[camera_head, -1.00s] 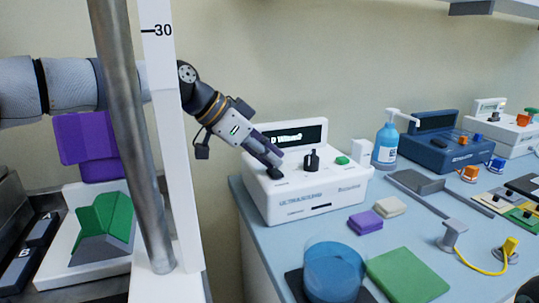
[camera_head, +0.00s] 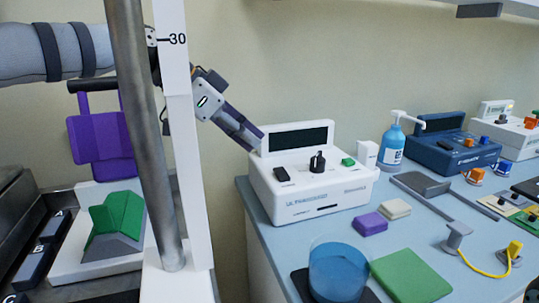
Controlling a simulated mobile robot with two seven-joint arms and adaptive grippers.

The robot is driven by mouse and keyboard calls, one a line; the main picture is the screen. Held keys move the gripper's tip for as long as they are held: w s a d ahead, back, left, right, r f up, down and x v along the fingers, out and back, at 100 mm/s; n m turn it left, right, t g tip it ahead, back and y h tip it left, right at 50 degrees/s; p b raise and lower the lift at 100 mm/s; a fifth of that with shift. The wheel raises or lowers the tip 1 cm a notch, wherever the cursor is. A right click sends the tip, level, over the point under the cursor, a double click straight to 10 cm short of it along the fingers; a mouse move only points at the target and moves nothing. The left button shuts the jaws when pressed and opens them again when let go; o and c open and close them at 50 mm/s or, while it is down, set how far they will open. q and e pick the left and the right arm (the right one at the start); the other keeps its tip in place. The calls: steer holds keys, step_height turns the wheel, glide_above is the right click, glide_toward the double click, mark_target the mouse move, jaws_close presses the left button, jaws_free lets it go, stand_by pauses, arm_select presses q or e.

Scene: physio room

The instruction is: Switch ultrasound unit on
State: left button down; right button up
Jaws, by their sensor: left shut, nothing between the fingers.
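The white ultrasound unit (camera_head: 315,202) stands at the left end of the blue-grey counter, with its name on the front. Its display (camera_head: 298,139) is dark. On its sloped top are a black rocker switch (camera_head: 282,174), a black knob (camera_head: 317,161) and a green button (camera_head: 348,162). My left gripper (camera_head: 257,143) is shut and empty, with its tips by the unit's back left corner, up and left of the switch. It is apart from the switch; whether it touches the housing I cannot tell.
A steel pole (camera_head: 147,140) and a white scale post (camera_head: 185,150) stand in front of my left arm. A blue pump bottle (camera_head: 391,147) and a dark blue unit (camera_head: 450,150) are to the right. A blue cup (camera_head: 338,272) and green pad (camera_head: 410,276) lie in front.

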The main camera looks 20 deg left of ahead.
arm_select(q)
steer(key=shift+v, duration=1.7)
steer(key=shift+r, duration=0.1)
steer(key=t+h, duration=0.1)
steer(key=a+f+t+h, duration=0.1)
steer(key=h, duration=0.1)
steer(key=s+a+f+m+t+h, duration=0.1)
steer(key=t, duration=0.1)
steer(key=shift+s+h+b, duration=0.1)
steer(key=shift+h+b, duration=0.2)
steer(key=shift+b, duration=0.1)
arm_select(e)
steer(key=shift+s+f, duration=0.4)
steer(key=shift+f, duration=0.1)
